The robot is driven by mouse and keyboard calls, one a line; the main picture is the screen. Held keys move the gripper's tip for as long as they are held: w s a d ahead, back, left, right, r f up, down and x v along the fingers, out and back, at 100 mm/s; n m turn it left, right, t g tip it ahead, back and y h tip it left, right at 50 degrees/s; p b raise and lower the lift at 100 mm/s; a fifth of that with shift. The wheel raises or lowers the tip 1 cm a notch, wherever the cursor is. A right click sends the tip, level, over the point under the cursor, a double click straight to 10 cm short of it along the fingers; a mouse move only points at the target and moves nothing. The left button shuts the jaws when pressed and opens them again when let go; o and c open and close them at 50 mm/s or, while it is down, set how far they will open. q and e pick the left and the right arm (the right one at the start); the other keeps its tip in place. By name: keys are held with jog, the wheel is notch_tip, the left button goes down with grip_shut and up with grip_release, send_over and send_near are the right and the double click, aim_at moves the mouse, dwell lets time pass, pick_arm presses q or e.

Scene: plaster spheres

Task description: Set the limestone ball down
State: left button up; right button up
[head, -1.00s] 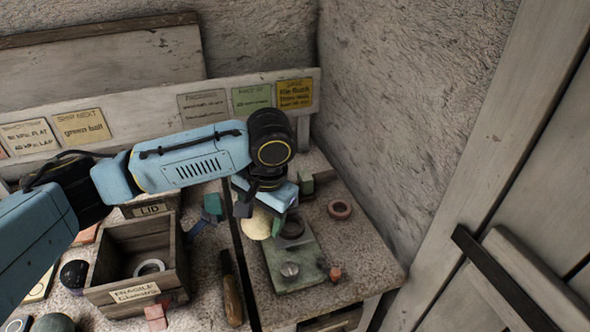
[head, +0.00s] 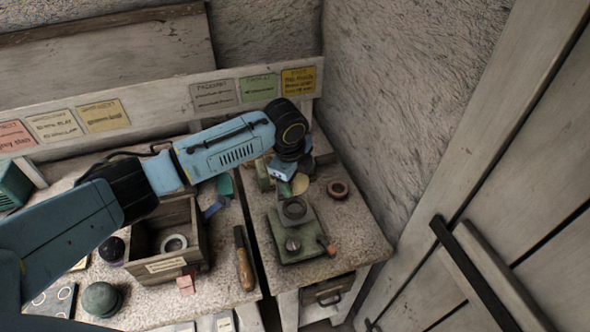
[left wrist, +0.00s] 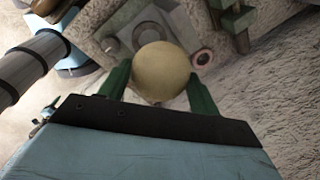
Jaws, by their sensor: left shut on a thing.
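The limestone ball, a smooth cream sphere (left wrist: 160,72), sits between the green fingers of my left gripper (left wrist: 158,90) in the left wrist view. The gripper is shut on it. In the head view the ball (head: 300,185) shows small below my left gripper (head: 291,185), partly hidden by it. It is over the right-hand bench, behind the green fixture (head: 300,247) with its grey ring seat (head: 294,210), and left of a reddish-brown ring (head: 338,189). I cannot tell whether the ball touches the bench. My right gripper is not in view.
A wooden box (head: 191,260) with a pale ring in it and a wooden-handled tool (head: 244,260) are on the left bench. Plaster walls close the back and right.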

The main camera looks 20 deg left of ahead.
aim_at(295, 191)
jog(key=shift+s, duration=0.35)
pick_arm(q)
jog(key=shift+r+p, duration=0.15)
jog(key=shift+p, duration=0.25)
jog(key=shift+f+b, duration=1.45)
jog(key=shift+f, duration=1.45)
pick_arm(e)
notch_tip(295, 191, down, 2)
pick_arm(q)
jog(key=shift+p, duration=0.65)
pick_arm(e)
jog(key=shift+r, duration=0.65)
pick_arm(q)
jog(key=shift+f+b, duration=0.55)
jog(key=shift+f, duration=0.55)
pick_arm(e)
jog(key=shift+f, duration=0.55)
pick_arm(q)
jog(key=o, duration=1.3)
jog(key=shift+o, duration=0.2)
